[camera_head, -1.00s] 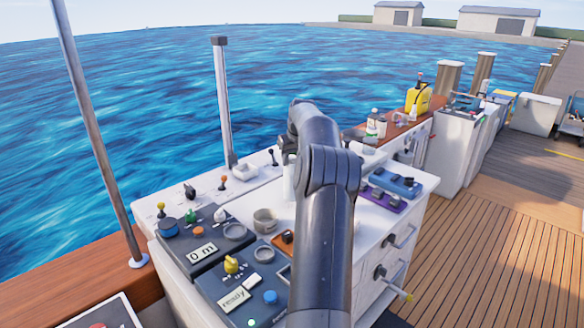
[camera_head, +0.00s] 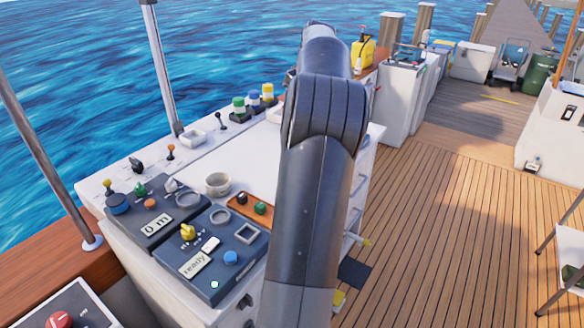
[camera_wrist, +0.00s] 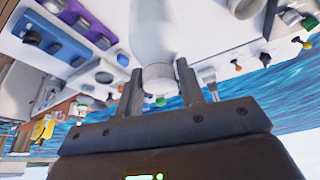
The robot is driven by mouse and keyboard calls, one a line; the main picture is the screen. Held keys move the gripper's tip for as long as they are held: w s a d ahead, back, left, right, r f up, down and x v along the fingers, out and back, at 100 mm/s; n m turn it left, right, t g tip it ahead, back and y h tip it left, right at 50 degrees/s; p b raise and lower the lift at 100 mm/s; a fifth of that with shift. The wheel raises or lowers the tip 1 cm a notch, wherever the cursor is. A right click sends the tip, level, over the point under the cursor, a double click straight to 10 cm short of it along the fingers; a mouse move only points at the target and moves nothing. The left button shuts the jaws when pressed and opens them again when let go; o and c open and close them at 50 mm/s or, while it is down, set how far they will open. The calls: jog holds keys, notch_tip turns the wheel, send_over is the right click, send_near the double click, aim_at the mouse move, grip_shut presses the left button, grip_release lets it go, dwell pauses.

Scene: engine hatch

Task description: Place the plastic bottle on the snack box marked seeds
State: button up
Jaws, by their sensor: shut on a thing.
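In the wrist view, my gripper (camera_wrist: 160,84) is shut on a white plastic bottle (camera_wrist: 152,35). The fingers stand on either side of its pale cap-like end, and the body stretches away from the palm to the picture's top edge. The view is upside down, and the bottle seems to be over or near the white console top. In the head view, my arm hides the gripper and the bottle. I cannot make out a snack box marked seeds in either current view.
A white console (camera_head: 205,150) carries knobs, a grey cup (camera_head: 218,184) and dark control panels (camera_head: 209,254). Blue (camera_wrist: 50,35) and purple panels (camera_wrist: 85,17) show in the wrist view. A metal post (camera_head: 160,70) rises behind. The wooden deck (camera_head: 430,230) at right has clear room.

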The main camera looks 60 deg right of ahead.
jog(key=s+a+r+n, duration=0.1)
jog(key=s, duration=0.6)
jog(key=s+a+r+n, duration=0.1)
jog(key=s+a, duration=0.1)
jog(key=s, duration=0.5)
jog(key=shift+a+r+t+y, duration=0.15)
jog(key=shift+r+t+y, duration=0.15)
jog(key=shift+r, duration=0.05)
jog(key=w+f, duration=0.2)
jog(key=w, duration=0.1)
jog(key=w+f, duration=0.2)
jog(key=w, duration=0.2)
jog(key=w+f, duration=0.2)
jog(key=w, duration=0.2)
jog(key=shift+a+f, duration=0.4)
jog(key=shift+f, duration=2.05)
jog(key=o, duration=1.2)
jog(key=v, duration=1.2)
